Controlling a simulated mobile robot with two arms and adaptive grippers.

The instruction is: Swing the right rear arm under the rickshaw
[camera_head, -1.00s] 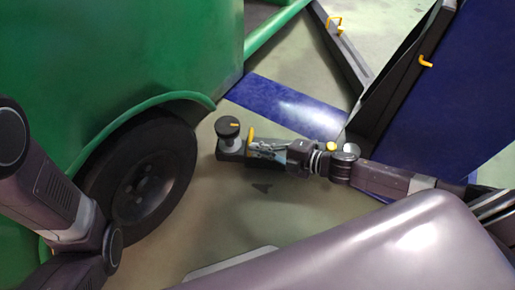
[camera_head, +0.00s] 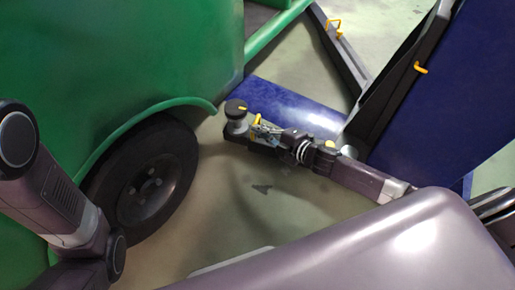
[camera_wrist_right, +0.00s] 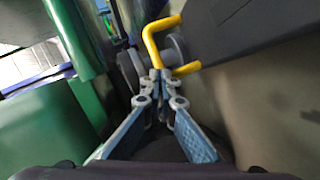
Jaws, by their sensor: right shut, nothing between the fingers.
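The green rickshaw (camera_head: 120,55) fills the upper left of the head view, with its black wheel (camera_head: 150,185) on the floor. The right rear lift arm (camera_head: 262,142) is dark, with a round black pad (camera_head: 236,108) at its end and a yellow handle (camera_head: 255,121); the pad is close to the rickshaw's lower edge. My right gripper (camera_head: 262,131) is shut and empty, beside the handle. In the right wrist view its fingertips (camera_wrist_right: 160,75) meet just below the yellow handle (camera_wrist_right: 150,45), seemingly against it. My left gripper is out of view.
A blue lift post (camera_head: 450,120) with a dark edge and a blue base plate (camera_head: 290,103) stands at the right. Another dark lift arm (camera_head: 342,52) with a yellow handle (camera_head: 334,24) lies farther back. Bare floor (camera_head: 240,200) is between wheel and gripper.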

